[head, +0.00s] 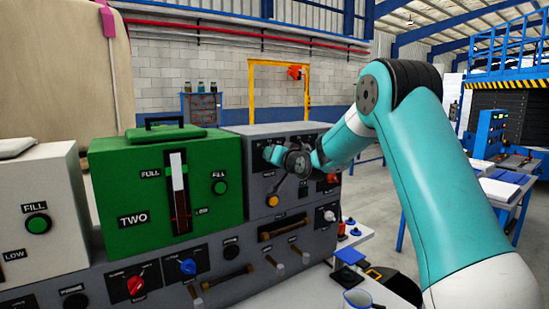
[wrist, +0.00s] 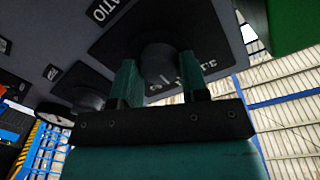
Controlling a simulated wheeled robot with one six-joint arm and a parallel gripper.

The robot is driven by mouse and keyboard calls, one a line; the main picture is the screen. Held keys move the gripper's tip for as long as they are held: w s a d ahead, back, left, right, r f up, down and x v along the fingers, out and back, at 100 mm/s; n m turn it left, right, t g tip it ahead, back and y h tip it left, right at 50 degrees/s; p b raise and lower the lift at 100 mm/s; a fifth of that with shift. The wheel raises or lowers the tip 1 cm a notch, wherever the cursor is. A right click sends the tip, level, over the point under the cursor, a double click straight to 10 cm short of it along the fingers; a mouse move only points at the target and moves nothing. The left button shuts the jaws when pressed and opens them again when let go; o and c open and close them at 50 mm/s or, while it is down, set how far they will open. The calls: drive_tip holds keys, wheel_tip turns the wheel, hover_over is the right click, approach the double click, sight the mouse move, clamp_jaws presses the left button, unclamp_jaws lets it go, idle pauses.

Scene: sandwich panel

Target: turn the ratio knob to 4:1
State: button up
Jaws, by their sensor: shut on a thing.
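The ratio knob (wrist: 158,60) is a dark round knob on a black plate (wrist: 207,30). A label reading RATIO (wrist: 112,8) sits beside that plate in the wrist view. My gripper (wrist: 159,78) has its two green fingers on either side of the knob and is shut on it. The plate's markings are tilted and partly hidden by the knob and fingers, so the setting cannot be read. In the head view my gripper (head: 271,155) is at the upper part of the grey panel box (head: 258,190), and the knob there is hidden or too small to make out.
A green box (head: 150,185) marked TWO stands left of the grey box. Below are a red knob (head: 136,285), a blue knob (head: 188,267) and several handles. A yellow knob (head: 272,201) and a white-tipped knob (head: 329,216) are near my gripper. Another dark knob (wrist: 85,98) is close by.

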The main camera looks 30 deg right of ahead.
drive_tip(key=o, duration=0.9)
drive_tip(key=s+b, duration=0.2)
drive_tip(key=s, duration=0.3)
drive_tip(key=s+b, duration=0.2)
drive_tip(key=s, duration=0.4)
drive_tip(key=s+r+b, duration=0.1)
drive_tip(key=s+b, duration=0.1)
drive_tip(key=s, duration=0.4)
drive_tip(key=shift+s+a+b, duration=0.2)
drive_tip(key=shift+a+b, duration=0.05)
drive_tip(key=shift+b, duration=0.15)
